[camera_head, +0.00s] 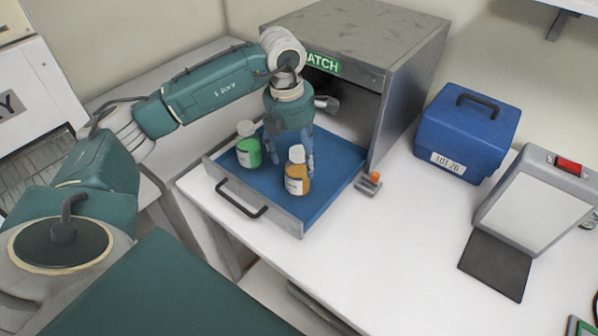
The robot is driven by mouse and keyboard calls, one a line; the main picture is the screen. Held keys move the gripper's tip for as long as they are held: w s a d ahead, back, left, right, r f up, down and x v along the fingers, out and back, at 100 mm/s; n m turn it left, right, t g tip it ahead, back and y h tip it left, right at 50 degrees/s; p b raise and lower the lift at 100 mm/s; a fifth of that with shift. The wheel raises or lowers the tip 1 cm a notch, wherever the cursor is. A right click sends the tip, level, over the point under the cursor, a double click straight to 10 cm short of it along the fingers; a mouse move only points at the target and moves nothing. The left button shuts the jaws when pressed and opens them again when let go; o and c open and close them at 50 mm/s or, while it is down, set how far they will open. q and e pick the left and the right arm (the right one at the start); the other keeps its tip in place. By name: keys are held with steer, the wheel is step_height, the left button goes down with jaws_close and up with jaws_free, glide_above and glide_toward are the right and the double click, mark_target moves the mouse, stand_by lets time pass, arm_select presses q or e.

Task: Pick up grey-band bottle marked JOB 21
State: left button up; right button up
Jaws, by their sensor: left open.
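An amber bottle (297,187) with a white cap and a pale label stands upright near the front of a blue-lined open drawer (232,194). I cannot read its label or make out a grey band. A bottle with a green body or band (248,153) and a pale cap stands to its left. My left gripper (293,160) points down into the drawer, open, with its fingers just behind and beside the amber bottle's cap. I cannot tell whether they touch it. The gripper may hide other bottles behind it. My right gripper is not in view.
The drawer belongs to a grey cabinet (405,75) with a green sign ending in "ATCH". A blue case (468,135) and a sloped panel device (535,222) stand right. The white counter (370,245) is clear in front.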

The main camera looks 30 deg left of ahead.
arm_select(q)
steer(key=f+p, duration=0.1)
steer(key=f, duration=0.1)
steer(key=f+p, duration=0.2)
steer(key=f, duration=0.1)
steer(key=shift+w+d+f, duration=0.3)
steer(key=shift+f, duration=0.2)
steer(key=c, duration=1.6)
